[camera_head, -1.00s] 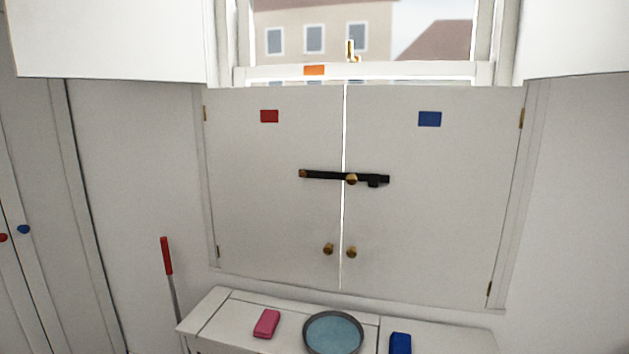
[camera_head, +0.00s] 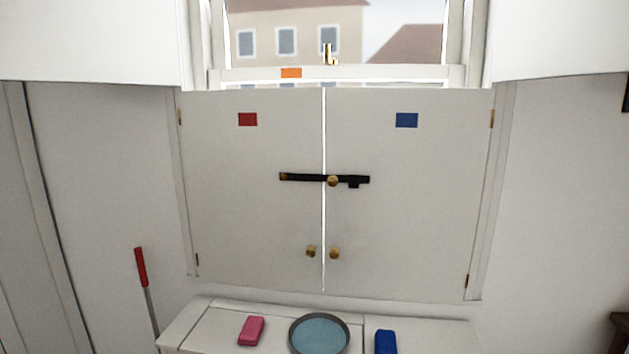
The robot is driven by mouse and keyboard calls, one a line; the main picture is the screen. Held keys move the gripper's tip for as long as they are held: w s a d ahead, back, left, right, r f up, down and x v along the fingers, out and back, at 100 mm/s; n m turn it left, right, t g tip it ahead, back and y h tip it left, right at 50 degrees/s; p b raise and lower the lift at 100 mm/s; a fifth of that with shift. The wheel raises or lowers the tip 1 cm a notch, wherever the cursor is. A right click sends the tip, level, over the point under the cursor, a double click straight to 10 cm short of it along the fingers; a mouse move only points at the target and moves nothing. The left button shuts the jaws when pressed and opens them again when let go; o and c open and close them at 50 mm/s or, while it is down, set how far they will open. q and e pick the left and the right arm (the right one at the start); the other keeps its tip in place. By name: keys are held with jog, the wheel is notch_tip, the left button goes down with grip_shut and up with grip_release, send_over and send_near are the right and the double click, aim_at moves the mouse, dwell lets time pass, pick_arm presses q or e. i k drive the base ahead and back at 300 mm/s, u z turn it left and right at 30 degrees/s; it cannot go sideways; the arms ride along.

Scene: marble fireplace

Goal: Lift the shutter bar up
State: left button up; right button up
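The black shutter bar (camera_head: 300,177) lies level across the gap between the two closed white shutters. Its left end has a brass pivot on the left shutter (camera_head: 225,200), which carries a red patch. Its right end sits at a small black catch (camera_head: 355,183) on the right shutter (camera_head: 420,220), which carries a blue patch. A brass knob (camera_head: 333,181) is on the bar near the middle. Two more brass knobs (camera_head: 311,251) (camera_head: 335,253) sit lower, one on each shutter. Neither of my grippers is in view.
Below the shutters is a white ledge (camera_head: 200,325) with a pink block (camera_head: 251,331), a round blue-grey dish (camera_head: 319,333) and a blue block (camera_head: 386,342). A red-handled rod (camera_head: 141,267) leans at the left. A dark object (camera_head: 620,332) shows at the lower right edge.

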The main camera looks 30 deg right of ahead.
aim_at(332, 180)
jog(key=i, duration=0.55)
jog(key=z, duration=2.65)
